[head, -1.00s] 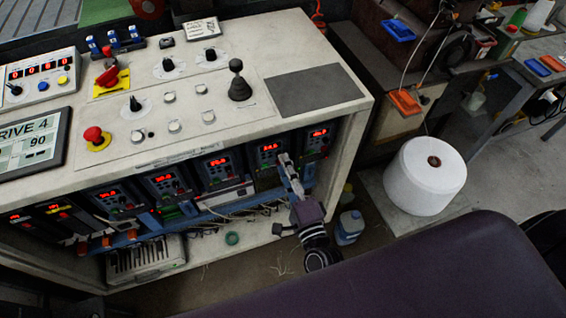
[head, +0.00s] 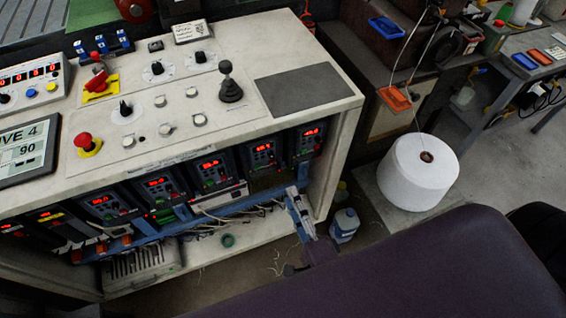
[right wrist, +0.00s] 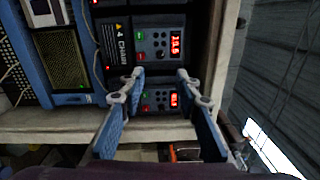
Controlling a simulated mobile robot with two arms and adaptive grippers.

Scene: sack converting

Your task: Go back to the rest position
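My right gripper (head: 294,192) is in front of the lower right part of the control cabinet (head: 318,72), near the row of drive modules with red displays. In the right wrist view, its two fingers (right wrist: 160,76) are spread apart with nothing between them. A drive module (right wrist: 160,42) with a red display shows beyond the fingers. In the head view the right arm is mostly hidden behind my own dark body at the bottom. My left gripper is in neither view.
The cabinet top carries a black joystick (head: 229,82), a red emergency button (head: 84,142) and knobs. A blue-white jug (head: 344,225) stands on the floor right of my gripper. A white thread spool (head: 418,178) stands farther right. Loose cables lie under the drives.

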